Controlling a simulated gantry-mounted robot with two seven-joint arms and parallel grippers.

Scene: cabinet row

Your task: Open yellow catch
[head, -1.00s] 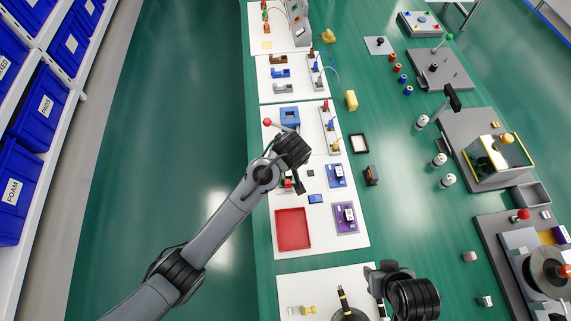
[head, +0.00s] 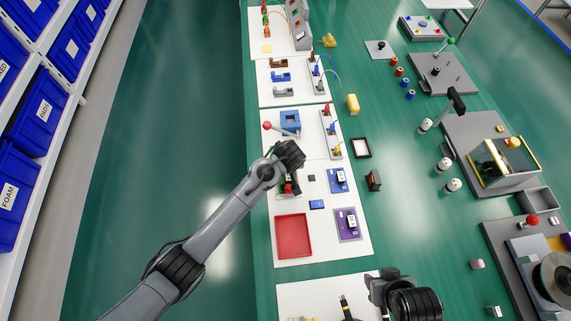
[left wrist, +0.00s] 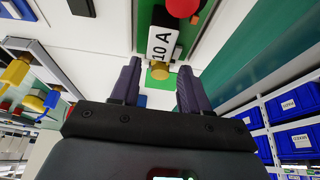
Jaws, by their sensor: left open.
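A small yellow catch (head: 337,149) is at the near end of a white strip (head: 327,131), with a blue and a red catch farther along it. In the left wrist view a yellow lever (left wrist: 15,72) shows at the left, beside a blue one. My left gripper (head: 297,190) is left of and nearer than the strip, over the white board. In its wrist view my left gripper (left wrist: 152,85) is open and empty, with a brass knob (left wrist: 160,71) and a "10 A" label beyond the fingertips. My right gripper (head: 382,300) is at the bottom right; its fingers are unclear.
A red tray (head: 293,236) and a blue plate (head: 338,180) lie on the near part of the board. A blue block (head: 290,121) is left of the strip. A black frame (head: 361,147) and a yellow block (head: 352,103) stand to the strip's right on green table.

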